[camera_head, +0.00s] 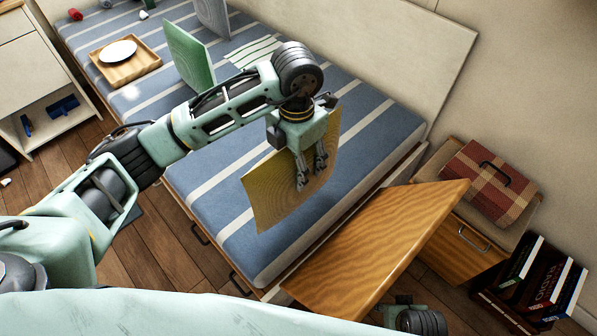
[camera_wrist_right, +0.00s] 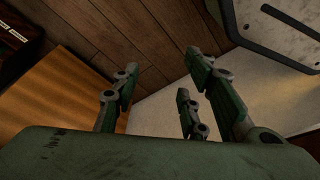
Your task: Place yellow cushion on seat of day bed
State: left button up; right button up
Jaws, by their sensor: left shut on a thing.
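The yellow cushion (camera_head: 262,190) is a flat square panel in the head view. My left gripper (camera_head: 311,180) is shut on it and holds it upright, slightly tilted, over the near end of the day bed. The day bed (camera_head: 365,122) has a blue seat with white stripes. I cannot tell whether the cushion's lower edge touches the seat. My right gripper (camera_wrist_right: 160,90) shows in the right wrist view, with its fingers spread apart and nothing between them. In the head view only part of my right arm shows at the bottom edge.
A green cushion (camera_head: 188,55), a grey cushion (camera_head: 213,15) and a wooden tray (camera_head: 128,68) with a white plate (camera_head: 118,51) are on the bed's far part. A wooden panel (camera_head: 375,250) stands at the near end. A checked box (camera_head: 488,180) and books (camera_head: 540,280) are at right.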

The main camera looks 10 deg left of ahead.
pick_arm(q)
jog(key=f, duration=0.4)
jog(key=shift+w+d+f, duration=0.15)
jog(key=shift+w+f, duration=0.05)
jog(key=shift+w, duration=0.15)
pick_arm(e)
jog(key=shift+w+r, duration=0.15)
jog(key=shift+r, duration=0.4)
jog(key=shift+w+r, duration=0.15)
jog(key=shift+r, duration=0.35)
pick_arm(q)
jog(key=shift+b, duration=0.35)
jog(key=o, duration=1.9)
jog(key=shift+f, duration=0.1)
pick_arm(e)
jog(key=shift+w+r, duration=0.1)
jog(key=shift+r, duration=0.2)
pick_arm(q)
notch_tip(320, 180, up, 12)
jog(key=shift+r+p, duration=0.15)
jog(key=shift+p, duration=0.65)
pick_arm(e)
jog(key=f, duration=0.1)
jog(key=s+f, duration=0.1)
jog(key=f, duration=0.1)
jog(key=s+f, duration=0.1)
jog(key=f, duration=0.1)
jog(key=shift+f, duration=0.1)
pick_arm(q)
jog(key=shift+s, duration=0.1)
